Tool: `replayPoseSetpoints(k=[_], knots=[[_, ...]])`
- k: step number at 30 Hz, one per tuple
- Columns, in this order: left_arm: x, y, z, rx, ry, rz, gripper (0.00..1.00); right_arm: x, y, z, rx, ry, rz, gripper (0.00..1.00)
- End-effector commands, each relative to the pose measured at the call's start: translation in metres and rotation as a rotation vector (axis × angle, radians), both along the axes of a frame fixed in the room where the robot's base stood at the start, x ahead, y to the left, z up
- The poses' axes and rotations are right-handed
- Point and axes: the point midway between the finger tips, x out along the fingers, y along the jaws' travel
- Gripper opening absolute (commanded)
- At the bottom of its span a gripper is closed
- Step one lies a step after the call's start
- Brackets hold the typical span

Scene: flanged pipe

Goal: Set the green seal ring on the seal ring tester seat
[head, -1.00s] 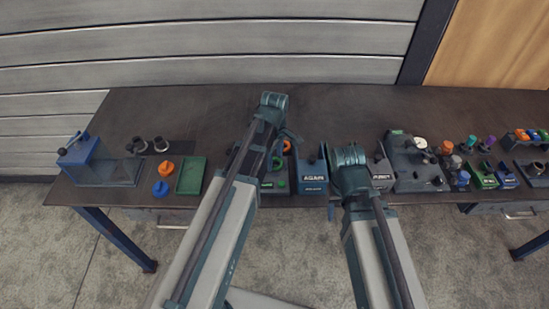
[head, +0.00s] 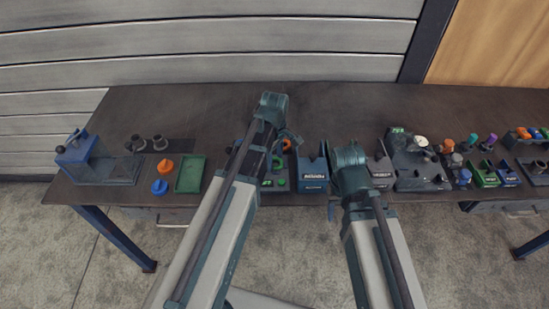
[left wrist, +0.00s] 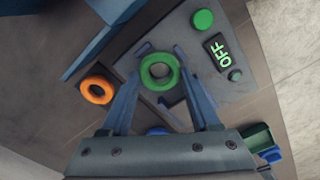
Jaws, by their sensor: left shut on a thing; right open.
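The green seal ring (left wrist: 160,72) is between the fingertips of my left gripper (left wrist: 162,52) in the left wrist view. That gripper is shut on it, over the grey tester (left wrist: 238,62). The tester has a green button, a smaller green knob and a lit "OFF" sign. The ring covers the spot below it, so I cannot tell whether it touches the seat.
An orange ring (left wrist: 97,90) lies left of the tester, and part of a blue ring (left wrist: 158,131) shows below. A blue block (head: 311,182) stands right of the tester. A green tray (head: 190,175) lies to the left. The rear bench is clear.

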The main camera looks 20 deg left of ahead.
Motion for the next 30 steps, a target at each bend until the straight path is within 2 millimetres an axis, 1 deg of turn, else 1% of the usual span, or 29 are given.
replayPoseSetpoints(k=[8,9,11,12,14,20,21,30], knots=[[0.0000,0.0000,0.0002,0.000,0.000,0.000,0.10,0.0000,0.0000,0.0002,0.000,0.000,0.000,0.50],[0.0000,0.0000,0.0002,0.000,0.000,0.000,0.69,0.0000,0.0000,0.0002,0.000,0.000,0.000,0.50],[0.0000,0.0000,0.0002,0.000,0.000,0.000,0.80,0.0000,0.0000,0.0002,0.000,0.000,0.000,0.50],[0.0000,0.0000,0.0002,0.000,0.000,0.000,0.88,0.0000,0.0000,0.0002,0.000,0.000,0.000,0.50],[0.0000,0.0000,0.0002,0.000,0.000,0.000,0.97,0.0000,0.0000,0.0002,0.000,0.000,0.000,0.50],[-0.0004,0.0002,0.0002,0.000,0.001,0.000,0.96,0.0000,0.0000,0.0002,0.000,0.000,0.000,0.50],[-0.0004,0.0002,0.0002,0.000,0.001,0.000,1.00,0.0000,0.0000,0.0002,0.000,0.000,0.000,0.50],[-0.0010,0.0005,0.0002,0.002,0.002,0.000,1.00,0.0000,0.0000,0.0001,0.000,0.000,0.000,0.50]])
